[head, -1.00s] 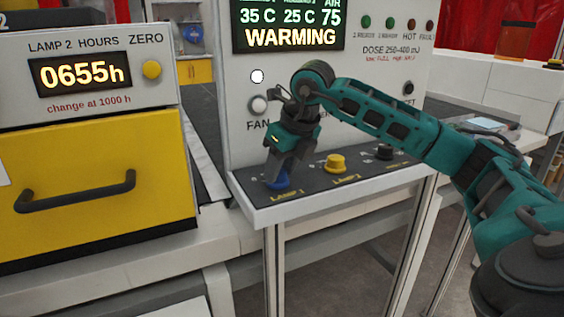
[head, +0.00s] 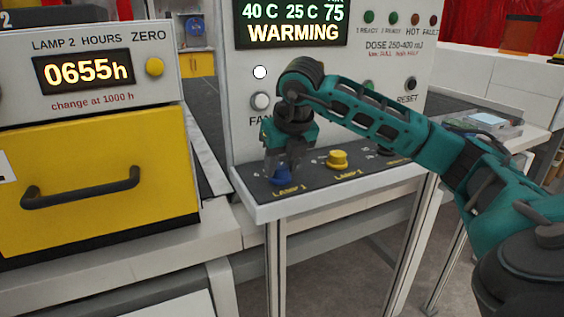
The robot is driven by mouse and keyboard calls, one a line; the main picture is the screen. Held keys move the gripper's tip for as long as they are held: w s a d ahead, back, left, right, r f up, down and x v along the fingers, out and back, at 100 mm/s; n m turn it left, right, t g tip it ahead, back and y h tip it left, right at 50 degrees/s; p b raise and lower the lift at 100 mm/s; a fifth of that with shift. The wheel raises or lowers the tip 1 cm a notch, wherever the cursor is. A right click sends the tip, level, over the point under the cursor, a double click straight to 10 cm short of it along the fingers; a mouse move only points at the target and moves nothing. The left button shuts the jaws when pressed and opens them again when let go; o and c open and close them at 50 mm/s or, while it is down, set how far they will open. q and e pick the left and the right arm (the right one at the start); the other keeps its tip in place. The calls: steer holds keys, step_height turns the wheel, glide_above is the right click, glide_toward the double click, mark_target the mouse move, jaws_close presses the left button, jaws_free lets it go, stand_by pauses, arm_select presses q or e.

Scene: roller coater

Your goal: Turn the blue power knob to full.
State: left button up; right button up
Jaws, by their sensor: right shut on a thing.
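The blue knob (head: 281,177) sits at the left end of the dark sloping control shelf, above the yellow label LAMP 1. My right gripper (head: 281,170) comes down on it from above and is shut on it. The fingers cover the knob's upper part, so its pointer and most scale marks around it are hidden. My left gripper is not in the head view.
A yellow knob (head: 337,159) stands right of the blue one, with a black knob partly behind my arm. The display (head: 292,24) reads WARMING, 40 C, 25 C, 75. A yellow drawer (head: 97,185) with a black handle is at left.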

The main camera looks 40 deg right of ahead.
steer(key=o, duration=1)
steer(key=shift+o, duration=0.2)
steer(key=shift+r, duration=0.1)
steer(key=p+v, duration=0.1)
steer(key=v, duration=1.1)
steer(key=shift+r, duration=0.4)
steer(key=shift+s+a, duration=0.1)
